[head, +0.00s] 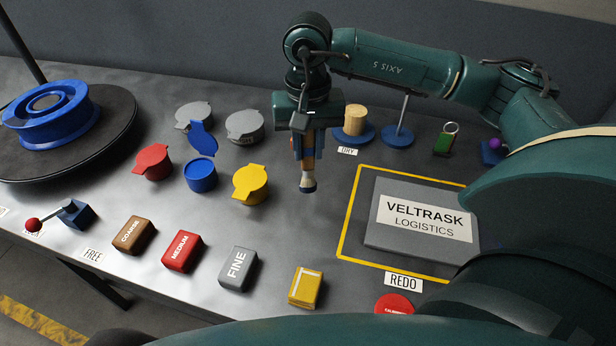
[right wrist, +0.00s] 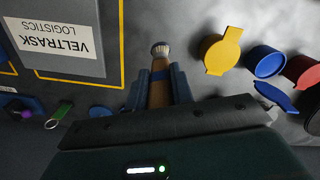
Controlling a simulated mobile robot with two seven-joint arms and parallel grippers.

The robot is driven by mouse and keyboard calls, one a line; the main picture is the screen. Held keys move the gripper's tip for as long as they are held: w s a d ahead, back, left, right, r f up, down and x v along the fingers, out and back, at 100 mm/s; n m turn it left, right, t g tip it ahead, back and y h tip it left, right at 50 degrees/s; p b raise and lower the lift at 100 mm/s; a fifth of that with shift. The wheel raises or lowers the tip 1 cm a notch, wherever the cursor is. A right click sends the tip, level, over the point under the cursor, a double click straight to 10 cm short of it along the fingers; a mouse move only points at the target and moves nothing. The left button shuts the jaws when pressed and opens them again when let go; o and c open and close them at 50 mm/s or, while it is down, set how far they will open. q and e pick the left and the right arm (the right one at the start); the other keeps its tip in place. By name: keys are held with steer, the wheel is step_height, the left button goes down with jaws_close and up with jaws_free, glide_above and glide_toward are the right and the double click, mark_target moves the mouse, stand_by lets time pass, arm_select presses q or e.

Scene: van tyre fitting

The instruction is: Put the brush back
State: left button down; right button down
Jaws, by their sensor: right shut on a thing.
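My right gripper (head: 308,150) is shut on the brush (head: 308,184), which hangs upright with its bristles down, above the bench. The brush has a wooden handle, a blue band and pale bristles. In the right wrist view the brush (right wrist: 159,70) sits between the two blue fingers of the right gripper (right wrist: 158,88). A blue round base with a pale wooden cylinder (head: 356,119) stands behind and right of the brush, by a DRY label (head: 348,152). Right of it is a blue base with a thin upright post (head: 398,134). My left gripper is not in view.
Left of the brush, a blue pot (head: 201,178) has its lid up; yellow (head: 250,186), red (head: 153,163) and grey pots (head: 245,126) are lidded. Labelled blocks (head: 238,269) line the front. A grey VELTRASK plate (head: 400,243) lies inside a yellow outline. A blue wheel (head: 48,115) lies far left.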

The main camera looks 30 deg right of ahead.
mark_target(308, 169)
steer(key=shift+f+p, duration=0.3)
steer(key=shift+f, duration=2.6)
steer(key=shift+f, duration=0.2)
steer(key=c, duration=1.2)
jaws_free()
steer(key=shift+r, duration=0.1)
step_height(308, 169, up, 12)
steer(key=shift+r+b, duration=0.15)
steer(key=shift+b, duration=0.6)
